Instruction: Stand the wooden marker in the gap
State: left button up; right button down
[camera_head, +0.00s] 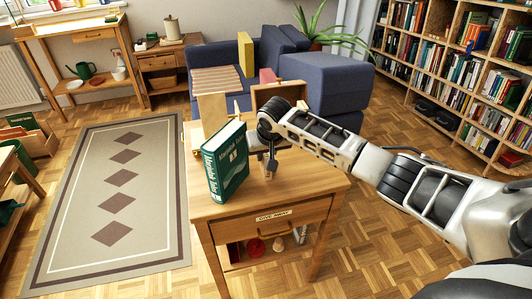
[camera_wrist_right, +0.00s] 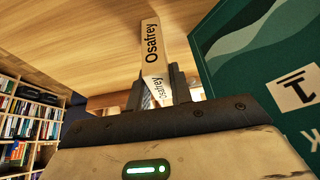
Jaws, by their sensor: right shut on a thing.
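The wooden marker (camera_wrist_right: 152,45), a pale strip lettered "Osafrey", is between the fingers of my right gripper (camera_wrist_right: 165,88) in the wrist view. The gripper is shut on it. In the head view my right gripper (camera_head: 270,164) points down over the wooden table (camera_head: 287,194), just right of an upright green book (camera_head: 226,161). The marker cannot be made out there. The green cover also shows close on the right of the wrist view (camera_wrist_right: 255,60). The gap is not clearly visible; my arm covers part of the tabletop. My left gripper is not in view.
A pale upright board (camera_head: 212,113) and a wooden box (camera_head: 279,93) stand at the table's back. A labelled drawer (camera_head: 272,217) is in its front. A blue sofa (camera_head: 325,76) is behind, full bookshelves (camera_head: 455,65) at right. The rug (camera_head: 118,185) at left is clear.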

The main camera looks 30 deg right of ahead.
jog(key=c, duration=1.3)
grip_release()
jog(key=shift+f, duration=0.1)
jog(key=shift+o, duration=0.2)
jog(key=shift+r, duration=0.3)
jog(key=v, duration=1.2)
jog(key=s+a+f+n+t+y, duration=0.1)
jog(key=s+a+f+n+y, duration=0.1)
jog(key=s+a+f, duration=0.35)
jog(key=s+a+f+n+t+y, duration=0.1)
jog(key=s+a+f+n+y, duration=0.15)
jog(key=a+f, duration=0.5)
jog(key=s+f+t, duration=0.2)
jog(key=s+f, duration=0.1)
jog(key=s, duration=0.4)
jog(key=s+f+t, duration=0.1)
jog(key=s+f, duration=0.2)
jog(key=s, duration=0.5)
jog(key=shift+s+n+t+p, duration=0.3)
jog(key=shift+n+t+p, duration=0.1)
jog(key=shift+n+p, duration=0.05)
